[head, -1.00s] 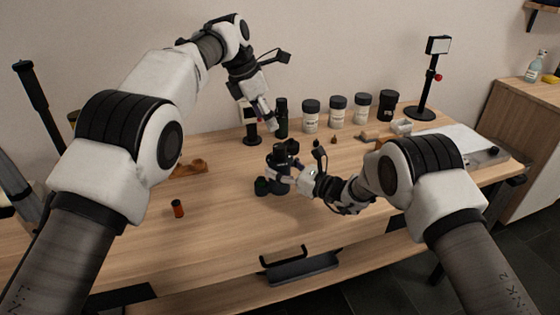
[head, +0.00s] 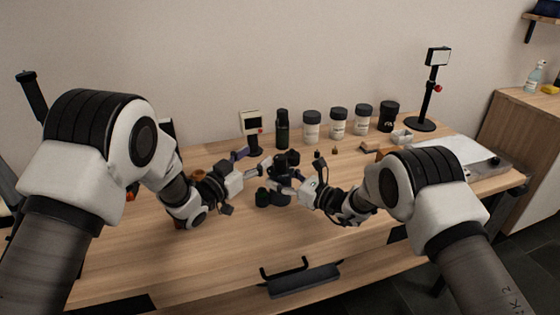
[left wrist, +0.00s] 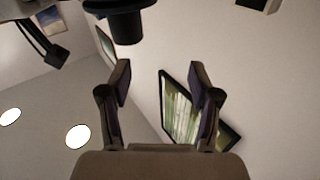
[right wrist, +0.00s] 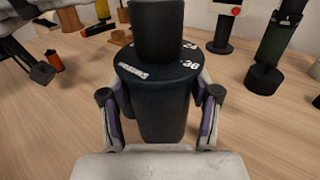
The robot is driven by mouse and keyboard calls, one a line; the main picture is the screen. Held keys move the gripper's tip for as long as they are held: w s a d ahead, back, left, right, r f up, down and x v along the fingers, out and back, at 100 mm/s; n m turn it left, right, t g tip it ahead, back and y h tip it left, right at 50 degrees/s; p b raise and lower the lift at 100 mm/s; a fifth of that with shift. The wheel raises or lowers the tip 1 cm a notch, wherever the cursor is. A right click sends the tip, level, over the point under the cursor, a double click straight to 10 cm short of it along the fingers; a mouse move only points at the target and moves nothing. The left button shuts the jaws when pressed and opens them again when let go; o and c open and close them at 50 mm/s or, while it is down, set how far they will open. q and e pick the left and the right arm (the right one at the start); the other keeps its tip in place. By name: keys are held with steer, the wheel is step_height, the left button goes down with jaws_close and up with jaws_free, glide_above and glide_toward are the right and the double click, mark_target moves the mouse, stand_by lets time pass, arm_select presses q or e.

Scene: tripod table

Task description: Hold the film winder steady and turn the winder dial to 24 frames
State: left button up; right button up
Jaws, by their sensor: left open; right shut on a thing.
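The film winder (head: 280,161) is a dark upright cylinder standing near the middle of the table. In the right wrist view, the winder body (right wrist: 160,118) carries a wider dial (right wrist: 130,70) with white marks, "36" readable on its right side, and a thick black knob (right wrist: 157,28) on top. My right gripper (right wrist: 158,100) is shut on the body just below the dial. My left gripper (head: 264,168) is open, its fingers close to the winder's left side. In the left wrist view, the open left fingers (left wrist: 160,85) have nothing between them; a dark round part hangs at the top.
Several labelled jars (head: 339,123) and a dark bottle (head: 282,128) line the back. A small display stand (head: 251,130) is behind the left gripper. Dark caps (head: 263,196) sit in front of the winder. A white tray (head: 455,148) lies at right.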

mark_target(275, 164)
arm_select(q)
steer(key=s+a+f+g, duration=0.1)
steer(key=s+f, duration=0.2)
steer(key=s, duration=0.4)
steer(key=x, duration=1.2)
steer(key=shift+w+r, duration=0.15)
steer(key=shift+w, duration=0.05)
steer(key=c, duration=1.2)
